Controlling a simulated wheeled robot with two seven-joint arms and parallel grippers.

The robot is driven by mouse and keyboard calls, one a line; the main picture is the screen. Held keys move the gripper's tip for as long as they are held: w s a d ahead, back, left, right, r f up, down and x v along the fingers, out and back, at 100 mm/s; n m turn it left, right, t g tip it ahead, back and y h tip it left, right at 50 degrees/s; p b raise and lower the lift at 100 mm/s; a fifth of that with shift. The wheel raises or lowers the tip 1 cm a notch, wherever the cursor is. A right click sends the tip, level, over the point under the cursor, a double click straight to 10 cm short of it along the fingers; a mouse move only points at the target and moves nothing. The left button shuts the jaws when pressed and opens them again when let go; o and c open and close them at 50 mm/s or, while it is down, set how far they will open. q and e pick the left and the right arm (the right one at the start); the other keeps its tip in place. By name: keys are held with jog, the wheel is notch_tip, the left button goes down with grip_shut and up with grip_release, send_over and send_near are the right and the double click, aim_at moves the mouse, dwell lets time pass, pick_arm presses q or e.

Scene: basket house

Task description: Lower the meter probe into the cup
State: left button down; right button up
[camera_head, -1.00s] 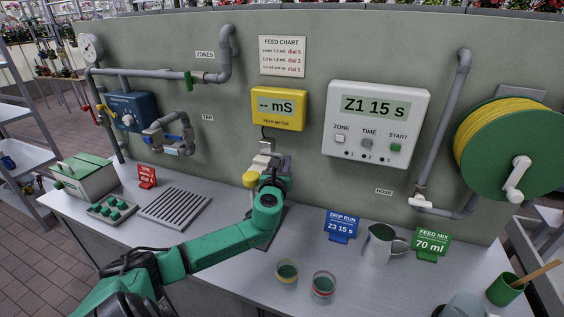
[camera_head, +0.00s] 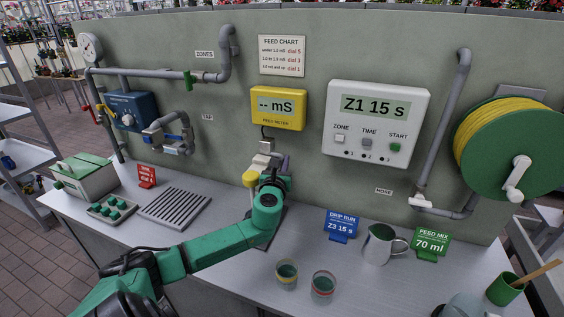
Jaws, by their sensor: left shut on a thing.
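The yellow feed meter (camera_head: 278,108) hangs on the grey-green wall and its display reads "-- mS". Just below it is a light grey holder (camera_head: 266,147). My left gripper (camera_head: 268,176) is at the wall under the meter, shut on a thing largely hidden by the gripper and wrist. A yellow piece (camera_head: 250,178) shows at its left side and looks like part of the meter probe. Two small clear cups with dark green contents stand on the counter in front: a plain one (camera_head: 286,274) and one with red bands (camera_head: 323,287).
A metal jug (camera_head: 381,244) stands right of the cups, between the blue "DRIP RUN" sign (camera_head: 342,226) and green "FEED MIX" sign (camera_head: 430,244). A green pot (camera_head: 504,289) is at far right. A drain grate (camera_head: 174,208) lies left of my arm.

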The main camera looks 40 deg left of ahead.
dwell(0.6)
pick_arm(q)
notch_tip(320, 180, down, 7)
jog(key=b, duration=0.5)
jog(key=c, duration=0.8)
grip_release()
jog(key=shift+s, duration=0.1)
jog(key=shift+c, duration=0.2)
jog(key=shift+f, duration=0.1)
jog(key=b+v, duration=0.1)
jog(key=v, duration=1.3)
jog(key=shift+s+d, duration=0.2)
jog(key=shift+d, duration=0.05)
